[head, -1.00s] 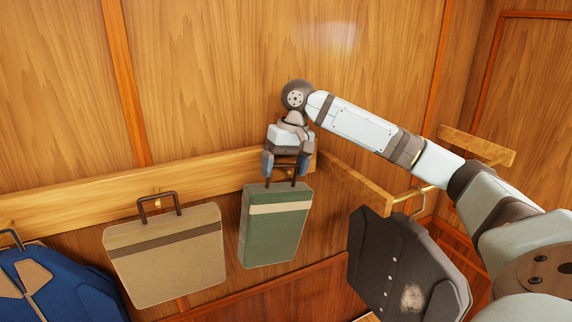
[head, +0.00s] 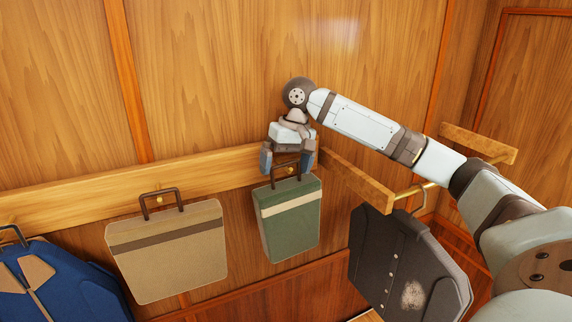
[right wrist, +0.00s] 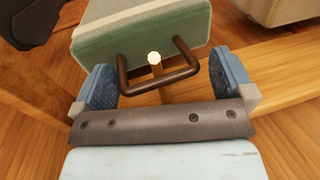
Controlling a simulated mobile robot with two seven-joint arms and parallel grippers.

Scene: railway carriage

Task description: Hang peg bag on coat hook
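The green bag with a cream stripe (head: 290,225) hangs at the right end of the wooden rail, its dark handle at the top. In the right wrist view, the brass hook (right wrist: 154,58) passes through the loop of the brown handle (right wrist: 132,88), and the green bag (right wrist: 140,35) is beyond it. My right gripper (head: 287,160) is above the bag. In the right wrist view my right gripper (right wrist: 166,85) is open, its blue fingers on either side of the handle and apart from it. My left gripper is out of view.
A tan bag (head: 170,265) hangs left of the green one, with a blue garment (head: 65,285) farther left. A dark jacket (head: 400,265) hangs from the side rail (head: 350,180) at the right. The panelled wall (head: 220,80) above the rail is bare.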

